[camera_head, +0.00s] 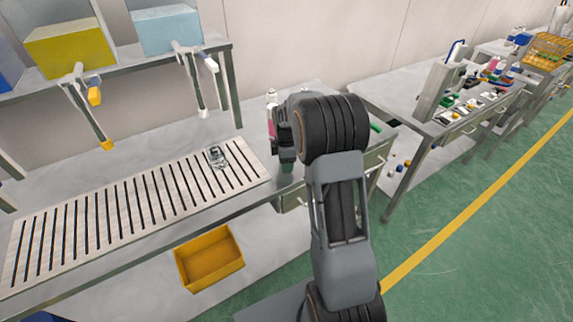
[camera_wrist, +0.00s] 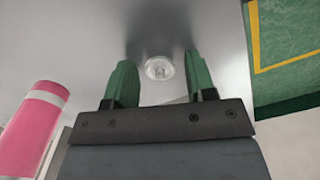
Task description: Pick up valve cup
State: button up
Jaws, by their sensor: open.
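The valve cup (camera_wrist: 159,68) is a small round, pale metallic disc with a raised centre, lying on the grey bench top in the wrist view. My gripper (camera_wrist: 159,75) has two green fingers standing apart, one on each side of the cup in the picture, with nothing held between them. I cannot tell how far above the cup the fingertips are. In the head view my gripper (camera_head: 286,158) points down over the right end of the bench, and my arm hides the cup there.
A pink can with a white band (camera_wrist: 33,125) stands left of my gripper. The slatted conveyor (camera_head: 130,215) lies to the left with a small metallic item (camera_head: 216,156) on it. A yellow bin (camera_head: 209,260) sits below. The bench edge is close on the right.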

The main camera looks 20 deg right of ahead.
jog(key=c, duration=0.8)
